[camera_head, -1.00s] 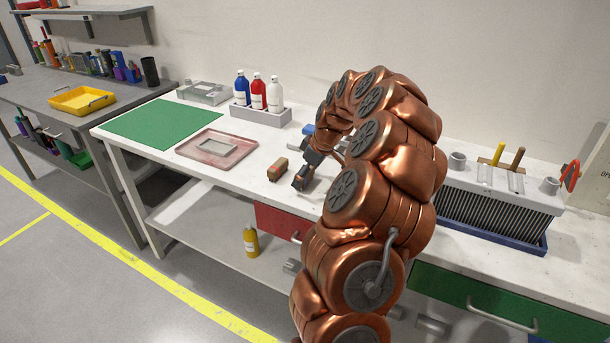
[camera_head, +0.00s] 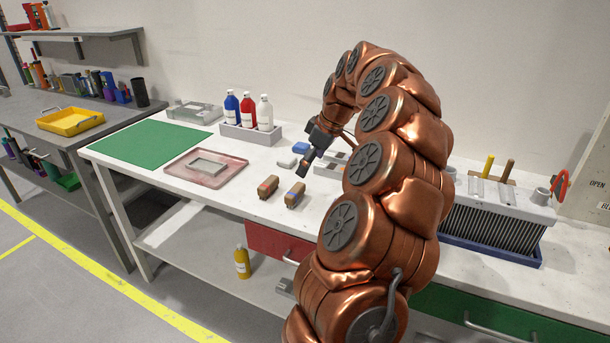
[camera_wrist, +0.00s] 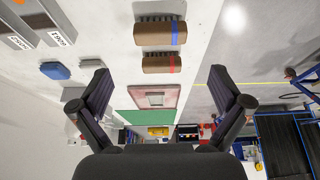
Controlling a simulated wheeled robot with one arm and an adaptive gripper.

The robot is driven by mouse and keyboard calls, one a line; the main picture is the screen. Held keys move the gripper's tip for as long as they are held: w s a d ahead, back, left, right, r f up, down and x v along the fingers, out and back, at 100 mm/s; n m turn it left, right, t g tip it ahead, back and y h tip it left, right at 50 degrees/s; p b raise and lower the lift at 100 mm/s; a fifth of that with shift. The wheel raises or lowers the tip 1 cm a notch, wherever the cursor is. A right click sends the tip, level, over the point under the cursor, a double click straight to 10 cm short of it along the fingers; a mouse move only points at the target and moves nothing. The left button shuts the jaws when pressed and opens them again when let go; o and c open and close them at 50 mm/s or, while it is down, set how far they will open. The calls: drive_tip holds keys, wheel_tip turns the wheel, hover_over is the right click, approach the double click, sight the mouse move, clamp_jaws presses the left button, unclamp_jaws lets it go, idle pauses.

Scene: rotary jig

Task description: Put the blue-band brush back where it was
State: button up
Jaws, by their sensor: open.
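The blue-band brush (camera_head: 294,195) lies on the white bench, a brown block with a blue stripe. The red-band brush (camera_head: 268,187) lies just to its left, roughly parallel, with a small gap. My gripper (camera_head: 303,169) is above the bench, behind and above the blue-band brush and apart from it. In the wrist view my gripper (camera_wrist: 160,76) has its fingers spread wide with nothing held. There the blue-band brush (camera_wrist: 157,34) and the red-band brush (camera_wrist: 158,64) show beyond the fingers, dark bristles along one side.
Blue and pale blocks (camera_head: 300,147) sit behind my gripper. A pink tray (camera_head: 206,167), a green mat (camera_head: 150,142) and a bottle rack (camera_head: 251,135) are to the left. A finned unit (camera_head: 492,230) stands right. The bench front beside the brushes is clear.

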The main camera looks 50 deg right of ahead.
drive_tip(key=shift+s+r, duration=0.1)
drive_tip(key=shift+r, duration=0.25)
drive_tip(key=s+a+g+y, duration=0.1)
drive_tip(key=s+a+g, duration=0.15)
drive_tip(key=a, duration=2.45)
drive_tip(key=s+a+f+m+g, duration=0.1)
drive_tip(key=s+a+f, duration=0.2)
drive_tip(key=s, duration=0.4)
drive_tip(key=s+a+f+m+g+h, duration=0.1)
drive_tip(key=s+a+f, duration=0.2)
drive_tip(key=s+a, duration=0.2)
drive_tip(key=s+a+f+m+g+h, duration=0.1)
drive_tip(key=s+a+f, duration=0.2)
drive_tip(key=s, duration=0.8)
drive_tip(key=shift+a+g, duration=0.35)
drive_tip(key=shift+a, duration=0.05)
drive_tip(key=shift+s+r, duration=0.1)
drive_tip(key=shift+r, duration=0.05)
wheel_tip(320, 180, up, 8)
drive_tip(key=p, duration=0.8)
drive_tip(key=shift+r, duration=0.15)
